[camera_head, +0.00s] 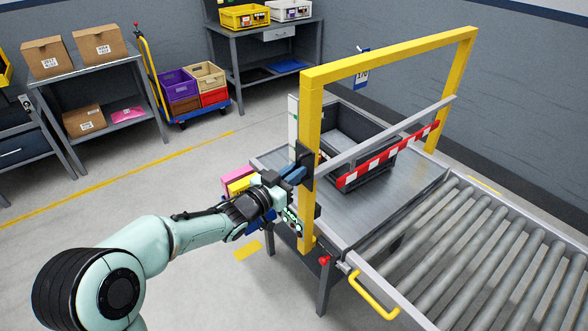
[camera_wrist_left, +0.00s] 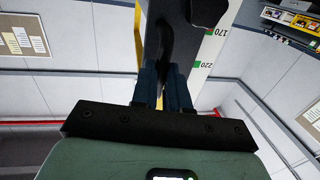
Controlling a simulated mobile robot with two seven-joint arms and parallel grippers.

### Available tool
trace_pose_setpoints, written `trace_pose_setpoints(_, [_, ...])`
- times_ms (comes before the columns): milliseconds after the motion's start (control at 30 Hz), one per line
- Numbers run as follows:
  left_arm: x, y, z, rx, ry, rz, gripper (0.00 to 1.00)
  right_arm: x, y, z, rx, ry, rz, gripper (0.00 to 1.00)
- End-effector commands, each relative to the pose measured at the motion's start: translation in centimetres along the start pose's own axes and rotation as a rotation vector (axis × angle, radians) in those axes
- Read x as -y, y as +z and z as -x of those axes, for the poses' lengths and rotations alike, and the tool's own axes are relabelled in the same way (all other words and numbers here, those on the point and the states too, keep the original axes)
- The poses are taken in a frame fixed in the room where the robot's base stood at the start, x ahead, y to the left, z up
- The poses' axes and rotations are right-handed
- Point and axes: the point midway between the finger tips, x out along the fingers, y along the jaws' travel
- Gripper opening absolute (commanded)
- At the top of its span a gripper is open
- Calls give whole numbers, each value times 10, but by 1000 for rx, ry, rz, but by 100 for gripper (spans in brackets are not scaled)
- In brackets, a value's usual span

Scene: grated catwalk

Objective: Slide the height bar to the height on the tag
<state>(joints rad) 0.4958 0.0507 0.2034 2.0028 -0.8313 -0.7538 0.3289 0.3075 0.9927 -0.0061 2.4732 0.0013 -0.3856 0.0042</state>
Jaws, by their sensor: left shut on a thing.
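A yellow gate frame (camera_head: 312,128) stands over the metal table. The height bar (camera_head: 372,143) is a grey rail with a red-and-white striped strip, crossing the gate below its top beam. A black slider (camera_head: 306,165) carries its near end on the left post. My left gripper (camera_head: 294,174) is shut on the slider's black handle, also seen in the left wrist view (camera_wrist_left: 172,45). The tag (camera_head: 362,74) hangs behind the top beam and seems to read 170. My right gripper is out of view.
A dark crate (camera_head: 362,178) sits on the table (camera_head: 330,220) beyond the bar. A roller conveyor (camera_head: 460,240) with a yellow handle (camera_head: 373,296) is at right. Coloured boxes (camera_head: 238,180) are behind my left wrist. Shelves stand at the back left.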

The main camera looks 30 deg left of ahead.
Motion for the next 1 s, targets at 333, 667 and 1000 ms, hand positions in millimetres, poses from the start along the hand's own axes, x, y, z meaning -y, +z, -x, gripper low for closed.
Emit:
trace_pose_setpoints(333, [0,-1,0,-2,-1,0,31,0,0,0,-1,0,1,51])
trace_pose_setpoints(667, [0,-2,0,-5,-1,-1,40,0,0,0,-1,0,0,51])
trace_pose_setpoints(1000, [1,-2,52,-5,-4,-5,40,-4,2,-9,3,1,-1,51])
